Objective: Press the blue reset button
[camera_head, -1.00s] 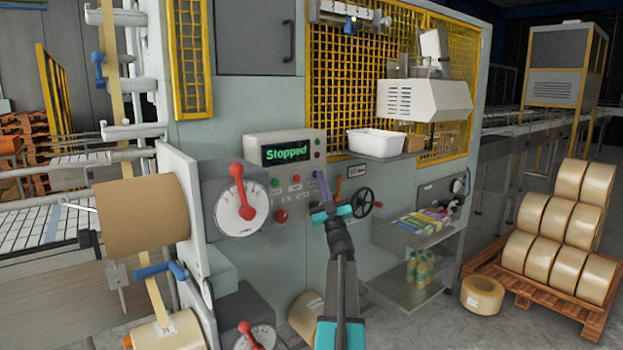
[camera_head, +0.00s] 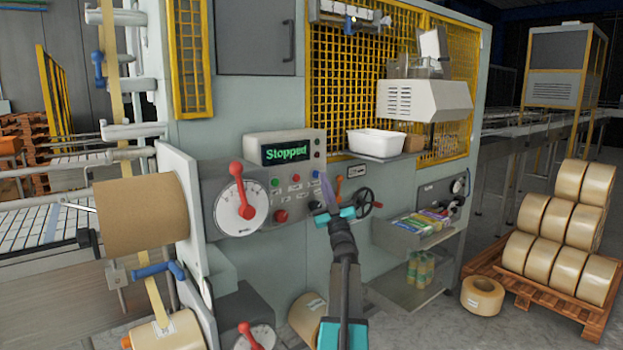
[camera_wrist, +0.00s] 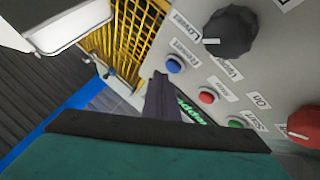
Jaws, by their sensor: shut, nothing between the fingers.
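The blue reset button (camera_wrist: 174,65) stands on the grey control panel (camera_wrist: 270,75), beside a label reading "Reset" in the wrist view. In the head view it is a small blue spot (camera_head: 316,174) just above my gripper. My gripper (camera_head: 325,182) is shut and empty, in front of the panel below the display. In the wrist view the dark fingers (camera_wrist: 160,88) point up with their tips close to the lower left of the blue button. I cannot tell whether they touch it.
A red button (camera_wrist: 207,96), a green button (camera_wrist: 235,122) and a black knob (camera_wrist: 230,32) are close to the blue button. The display (camera_head: 286,152) reads "Stopped". A red-handled dial (camera_head: 240,205) is on the left, and a black handwheel (camera_head: 366,201) is to the right.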

